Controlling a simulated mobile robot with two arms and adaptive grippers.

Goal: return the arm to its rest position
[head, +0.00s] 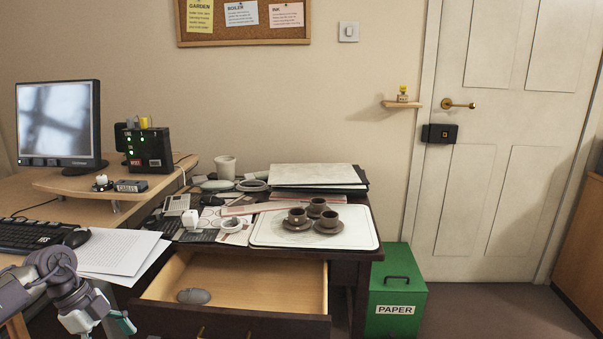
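My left arm comes in at the lower left, in front of the desk and beside the open drawer. My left gripper (124,324) points down at the bottom edge of the picture, just left of the drawer front. Only a small teal-tipped part of it shows, so I cannot tell whether it is open or shut or holds anything. My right arm and gripper are not in view.
The open drawer (262,284) juts out, with a grey rounded object (194,296) inside. A white tray (350,237) holds cups on saucers. Papers (122,248) overhang the desk near my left arm. A green PAPER bin (410,283) stands right; floor beyond is clear.

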